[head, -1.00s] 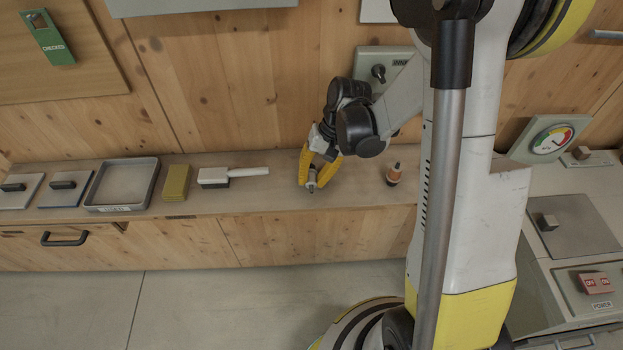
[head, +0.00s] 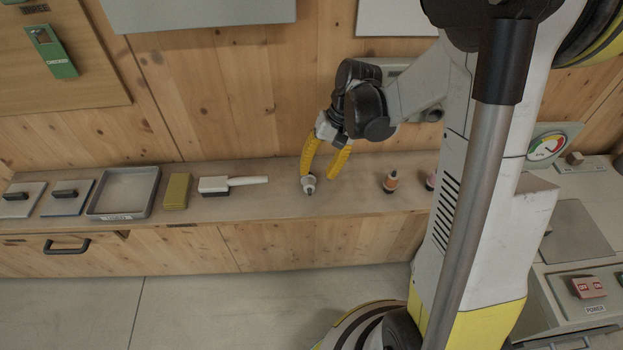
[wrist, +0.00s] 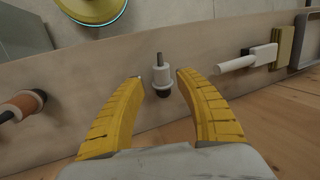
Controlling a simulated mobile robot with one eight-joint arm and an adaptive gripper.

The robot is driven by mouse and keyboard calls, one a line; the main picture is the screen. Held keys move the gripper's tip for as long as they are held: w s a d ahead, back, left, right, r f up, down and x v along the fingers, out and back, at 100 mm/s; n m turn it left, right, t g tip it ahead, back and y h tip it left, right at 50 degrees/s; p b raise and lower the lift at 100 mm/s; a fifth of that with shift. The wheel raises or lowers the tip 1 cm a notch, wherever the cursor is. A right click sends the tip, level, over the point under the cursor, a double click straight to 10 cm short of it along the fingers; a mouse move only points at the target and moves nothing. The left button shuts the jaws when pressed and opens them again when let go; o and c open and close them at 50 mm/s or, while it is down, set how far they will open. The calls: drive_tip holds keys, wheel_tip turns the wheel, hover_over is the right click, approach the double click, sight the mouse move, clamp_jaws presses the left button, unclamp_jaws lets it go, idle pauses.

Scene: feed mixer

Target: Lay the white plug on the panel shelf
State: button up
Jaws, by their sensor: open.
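The white plug (head: 308,186) stands on the long wooden ledge along the wall, with a dark tip pointing up. In the wrist view the white plug (wrist: 162,77) shows just beyond the gap between my fingertips, with a black lower part. My gripper (head: 320,177) has two yellow fingers spread apart, empty, close to the plug. The wrist view shows my gripper (wrist: 159,77) with a clear gap on either side of the plug. I cannot tell for sure which surface is the panel shelf; a grey-green slab (head: 200,14) is on the wall above.
On the ledge (head: 275,205) stand a white-handled brush (head: 215,186), a yellow block (head: 176,192), a grey tray (head: 93,207) and two dark-handled plates to the left. An orange plug (head: 390,181) and a pinkish one (head: 430,181) stand to the right. Ledge room is clear between brush and plug.

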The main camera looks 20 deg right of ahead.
drive_tip(key=s+a+r+n+t+h, duration=0.1)
drive_tip(key=s+r+t+h, duration=0.1)
drive_tip(key=s+r, duration=0.3)
drive_tip(key=s+a+r+n+t+h+p, duration=0.1)
drive_tip(key=s+r+t, duration=0.4)
drive_tip(key=r, duration=0.6)
drive_tip(key=shift+s+a+r+n+h, duration=0.3)
drive_tip(key=shift+s+r+n+h, duration=0.1)
drive_tip(key=shift+s+n, duration=0.35)
drive_tip(key=shift+f, duration=0.1)
